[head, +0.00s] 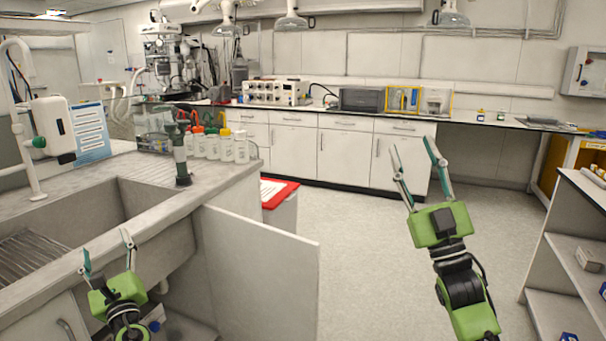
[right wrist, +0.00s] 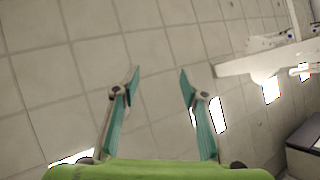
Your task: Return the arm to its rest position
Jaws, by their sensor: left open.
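My left gripper (head: 106,246) is at the lower left of the head view, in front of the sink counter. Its two fingers are apart with nothing between them. My right gripper (head: 412,147) is raised over the open floor at the right of the head view, with its fingers pointing up and apart. In the right wrist view my right gripper (right wrist: 159,75) shows both fingertips apart and empty, against a tiled surface with bright panels that looks like the ceiling.
The sink counter (head: 225,180) stands at the left, with an open cabinet door (head: 262,275) below it. Several wash bottles (head: 226,145) stand on it. A red-topped bin (head: 279,192) is behind the door. A shelf unit (head: 565,235) stands at the right. The middle floor (head: 355,240) is clear.

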